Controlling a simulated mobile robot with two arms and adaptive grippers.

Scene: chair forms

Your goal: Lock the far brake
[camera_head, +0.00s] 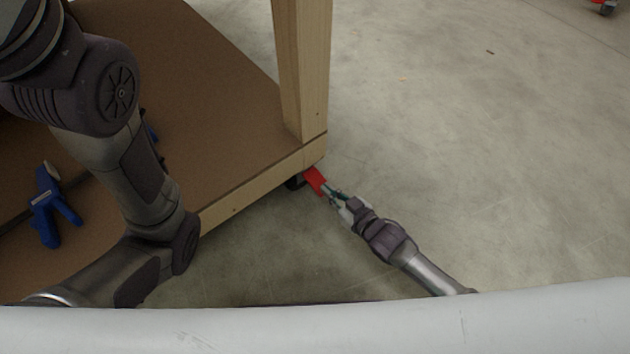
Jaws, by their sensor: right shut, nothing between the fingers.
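The red brake pedal (315,180) sticks out from under the corner of the wooden cart, beside a dark caster wheel (295,182) that is mostly hidden below the shelf. My right gripper (331,191) reaches in from the lower right. It is shut and empty, with its fingertips at the outer end of the red pedal; I cannot tell whether they touch it. The left arm comes in from the left across the cart's shelf; its gripper does not show.
The cart's brown lower shelf (215,95) fills the left side, with a wooden post (303,70) at its corner. Blue clamps (47,205) lie on the shelf. Another red caster (607,6) shows at the top right.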

